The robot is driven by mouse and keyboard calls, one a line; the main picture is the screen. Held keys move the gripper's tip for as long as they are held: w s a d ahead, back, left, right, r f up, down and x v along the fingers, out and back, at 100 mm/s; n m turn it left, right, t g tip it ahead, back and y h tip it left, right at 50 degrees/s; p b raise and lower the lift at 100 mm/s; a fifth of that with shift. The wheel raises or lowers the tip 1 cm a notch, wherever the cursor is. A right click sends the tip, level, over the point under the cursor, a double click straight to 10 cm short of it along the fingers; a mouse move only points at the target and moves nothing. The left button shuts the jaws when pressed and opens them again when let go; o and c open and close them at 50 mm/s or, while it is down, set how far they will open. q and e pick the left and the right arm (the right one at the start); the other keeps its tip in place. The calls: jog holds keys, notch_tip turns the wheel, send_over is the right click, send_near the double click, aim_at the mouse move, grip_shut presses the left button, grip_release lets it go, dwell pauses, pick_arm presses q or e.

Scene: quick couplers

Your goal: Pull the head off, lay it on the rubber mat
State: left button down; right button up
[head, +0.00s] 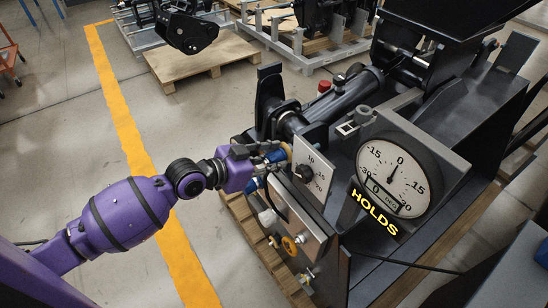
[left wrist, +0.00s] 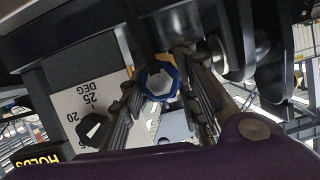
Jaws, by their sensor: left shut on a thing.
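My left gripper (head: 268,156) reaches in from the left to the near end of the dark machine. It is shut on a blue coupler head (head: 276,156), of which only part shows between the fingers. In the left wrist view the head appears as a blue ring with a pale opening (left wrist: 160,82), between the two dark fingers of the gripper (left wrist: 165,95). I cannot tell whether the head is still seated on its fitting or free of it. No rubber mat can be made out. My right gripper is not in view.
A white angle plate (head: 317,165) with a black knob stands right beside the gripper. A round dial (head: 397,178) and a "HOLDS" sign (head: 375,208) are further right. A metal box (head: 303,232) with fittings sits below.

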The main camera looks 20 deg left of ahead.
pick_arm(q)
jog(key=shift+s+a, duration=0.45)
jog(key=shift+s, duration=0.35)
jog(key=shift+s+a, duration=0.35)
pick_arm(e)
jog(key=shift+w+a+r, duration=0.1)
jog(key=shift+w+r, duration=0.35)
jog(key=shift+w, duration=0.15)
pick_arm(q)
jog(key=s+a, duration=0.2)
jog(key=s, duration=0.1)
jog(key=shift+s+a, duration=0.1)
jog(key=shift+a, duration=0.15)
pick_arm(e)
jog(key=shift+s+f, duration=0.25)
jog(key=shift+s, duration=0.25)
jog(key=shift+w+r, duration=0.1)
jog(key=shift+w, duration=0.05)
